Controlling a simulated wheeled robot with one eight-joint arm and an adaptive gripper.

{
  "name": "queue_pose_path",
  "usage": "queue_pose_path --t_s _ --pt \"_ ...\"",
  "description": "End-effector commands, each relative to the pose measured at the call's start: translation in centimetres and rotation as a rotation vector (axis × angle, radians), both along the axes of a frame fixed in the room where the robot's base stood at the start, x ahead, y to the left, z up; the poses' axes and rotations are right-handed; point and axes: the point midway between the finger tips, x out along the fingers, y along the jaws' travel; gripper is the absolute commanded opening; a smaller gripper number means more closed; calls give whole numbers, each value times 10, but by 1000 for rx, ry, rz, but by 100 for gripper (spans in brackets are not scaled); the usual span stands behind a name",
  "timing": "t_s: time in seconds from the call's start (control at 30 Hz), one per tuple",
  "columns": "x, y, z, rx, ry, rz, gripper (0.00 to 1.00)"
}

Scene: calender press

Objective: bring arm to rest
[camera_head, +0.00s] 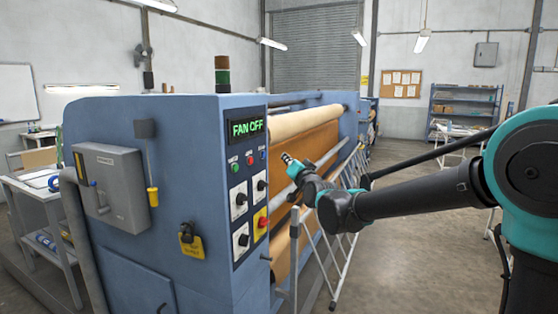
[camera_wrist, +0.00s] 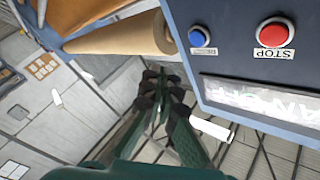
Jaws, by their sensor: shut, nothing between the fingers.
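My arm reaches in from the right of the head view. My gripper (camera_head: 288,159) is in front of the press rollers, just right of the control panel (camera_head: 249,190) and apart from it as far as I can see. In the wrist view my gripper (camera_wrist: 164,88) shows its dark fingers shut with nothing between them. The panel's blue button (camera_wrist: 199,37) and red STOP button (camera_wrist: 273,33) are up and to the right of the fingers there. The panel display (camera_head: 247,128) reads FAN OFF in green.
The blue press (camera_head: 170,235) fills the left and centre, with a tan roll (camera_head: 305,121) along its side. A grey box with a yellow-handled lever (camera_head: 152,196) and a yellow padlock (camera_head: 191,246) are on its end. Open floor (camera_head: 405,265) lies to the right.

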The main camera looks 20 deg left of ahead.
Motion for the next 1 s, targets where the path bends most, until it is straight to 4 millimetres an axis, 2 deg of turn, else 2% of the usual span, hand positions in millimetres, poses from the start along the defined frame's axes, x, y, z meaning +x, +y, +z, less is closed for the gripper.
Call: queue_pose_path --t_s 0.17,0.27,0.37,0.47,0.63,0.77,0.87,1.0 --pt "1 -4 -2 -8 3 -4 0" --pt "5 -25 -16 -56 22 -23 0" --pt "10 -66 -45 -151 69 -58 0" --pt "10 -121 -85 -276 137 -101 0" --pt "-10 -216 -154 -477 275 -163 0" --pt "-39 -284 -205 -612 395 -200 0" --pt "-70 -334 -243 -705 494 -221 0" --pt "-125 -397 -293 -821 646 -242 0"
